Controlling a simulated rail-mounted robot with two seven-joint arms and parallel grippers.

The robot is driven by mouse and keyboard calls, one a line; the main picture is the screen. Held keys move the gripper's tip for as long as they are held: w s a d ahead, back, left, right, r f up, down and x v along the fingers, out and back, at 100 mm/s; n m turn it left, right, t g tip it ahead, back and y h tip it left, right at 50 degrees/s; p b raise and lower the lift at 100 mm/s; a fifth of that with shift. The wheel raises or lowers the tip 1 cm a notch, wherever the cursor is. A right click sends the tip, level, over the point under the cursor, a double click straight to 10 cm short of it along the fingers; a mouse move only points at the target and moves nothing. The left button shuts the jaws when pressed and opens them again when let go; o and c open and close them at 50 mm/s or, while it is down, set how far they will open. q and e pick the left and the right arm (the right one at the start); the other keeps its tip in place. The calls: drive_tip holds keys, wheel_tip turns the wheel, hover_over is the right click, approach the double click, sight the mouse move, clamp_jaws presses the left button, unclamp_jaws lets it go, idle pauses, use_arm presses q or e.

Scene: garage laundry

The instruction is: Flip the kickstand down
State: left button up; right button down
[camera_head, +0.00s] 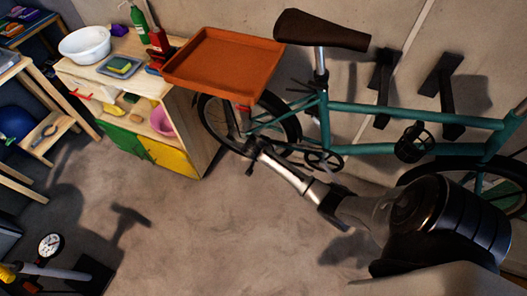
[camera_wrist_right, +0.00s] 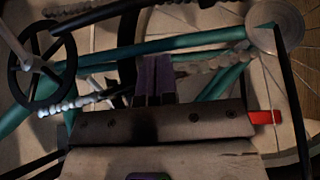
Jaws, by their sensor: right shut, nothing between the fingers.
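The teal bicycle (camera_head: 420,112) stands upright along the wall, its rear wheel at the left. My right gripper (camera_head: 250,152) is low beside this wheel, partly against its dark background. In the right wrist view, its fingers (camera_wrist_right: 153,80) are shut with nothing between them, in front of the teal chainstay (camera_wrist_right: 190,42). The chainring (camera_wrist_right: 38,70) is left of them and the rear hub (camera_wrist_right: 275,25) is at the upper right. I cannot clearly tell the kickstand from the dark bars around the chain and frame. My left gripper is not in view.
An orange tray (camera_head: 225,58) sits above the rear wheel. A wooden cabinet (camera_head: 195,125) with a white basin (camera_head: 85,44) stands left of the bike. A gauge (camera_head: 50,245) is at the lower left. The floor (camera_head: 190,225) in the middle is clear.

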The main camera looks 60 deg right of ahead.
drive_tip(key=f, duration=0.1)
drive_tip(key=f+b, duration=0.1)
drive_tip(key=f, duration=0.2)
drive_tip(key=shift+s+d+f+b, duration=0.1)
drive_tip(key=shift+d+f+b, duration=0.2)
drive_tip(key=shift+b, duration=0.05)
drive_tip(key=shift+a+f, duration=0.15)
drive_tip(key=shift+f, duration=0.4)
drive_tip(key=shift+s+f, duration=0.1)
